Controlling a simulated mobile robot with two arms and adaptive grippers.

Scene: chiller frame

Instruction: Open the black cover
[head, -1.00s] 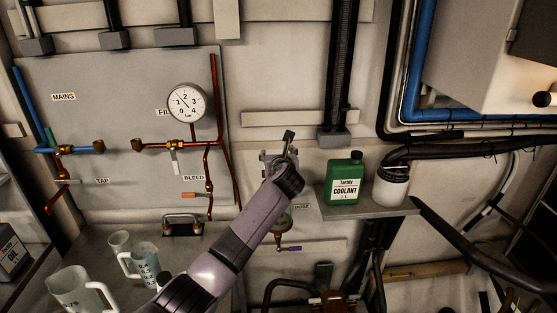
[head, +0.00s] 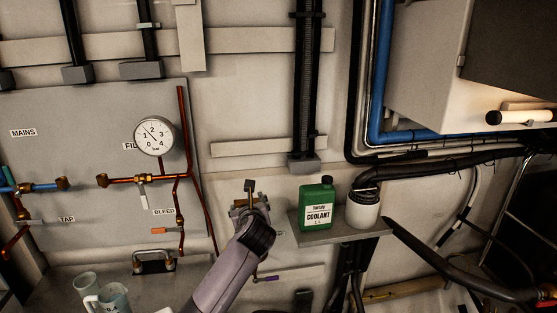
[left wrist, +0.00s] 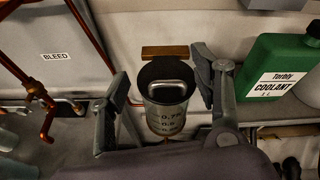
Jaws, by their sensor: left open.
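In the left wrist view a metal measuring vessel (left wrist: 166,118) with printed volume marks hangs on the wall. A black rounded piece (left wrist: 148,73), which looks like the cover, is at its top and back; I cannot tell whether it is seated or raised. My left gripper (left wrist: 162,90) is open, with one finger on each side of the vessel's top. No clear contact shows. In the head view my left gripper (head: 250,203) is at the wall left of the shelf, and my arm hides most of the vessel. My right gripper is not in view.
A green coolant bottle (head: 317,205) and a white jar with a black lid (head: 362,209) stand on the shelf (head: 340,232) close to my gripper's right. The grey panel (head: 85,130) with copper pipes and a gauge (head: 154,136) is on the left. Translucent jugs (head: 108,300) stand below.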

